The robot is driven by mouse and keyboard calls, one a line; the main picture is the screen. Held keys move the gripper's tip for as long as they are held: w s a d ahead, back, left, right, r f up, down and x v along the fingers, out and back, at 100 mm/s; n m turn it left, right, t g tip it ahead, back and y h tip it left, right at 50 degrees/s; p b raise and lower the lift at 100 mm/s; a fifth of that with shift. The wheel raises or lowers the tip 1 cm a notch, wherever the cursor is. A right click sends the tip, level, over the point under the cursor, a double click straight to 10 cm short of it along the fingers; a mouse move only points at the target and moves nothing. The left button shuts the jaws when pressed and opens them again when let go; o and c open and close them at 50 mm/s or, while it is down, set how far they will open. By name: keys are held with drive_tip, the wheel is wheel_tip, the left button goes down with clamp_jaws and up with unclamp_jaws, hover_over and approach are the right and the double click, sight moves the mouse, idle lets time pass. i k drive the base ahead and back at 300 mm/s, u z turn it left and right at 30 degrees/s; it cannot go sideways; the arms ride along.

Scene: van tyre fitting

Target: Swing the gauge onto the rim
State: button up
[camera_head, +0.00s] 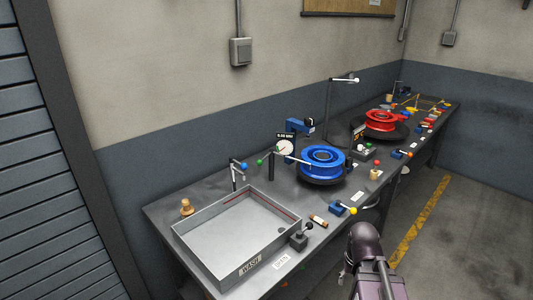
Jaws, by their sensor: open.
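The gauge (285,148), a round white dial with a dark label plate above it, stands just left of the blue rim. A thin pale arm reaches right from it towards the rim; I cannot tell whether its tip touches. A dark post (271,167) with a green-ball lever (260,163) stands below the dial. The blue rim (323,158) lies flat on a dark round base on the bench. A red rim (385,119) lies on a similar base farther back. Part of my dark arm shows at the bottom right, clear of the gauge, but my gripper's fingers cannot be made out.
A grey wash tray (237,274) fills the near left of the bench (158,209). A blue-ball lever (240,167), a wooden knob (186,207), a black-knob block (299,240) and a yellow-knob blue part (341,209) stand around. The floor on the right is open, with a yellow line (416,226).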

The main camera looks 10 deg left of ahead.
sight(285, 145)
drive_tip(key=z, duration=0.15)
drive_tip(key=i, duration=1.25)
drive_tip(key=z, duration=0.2)
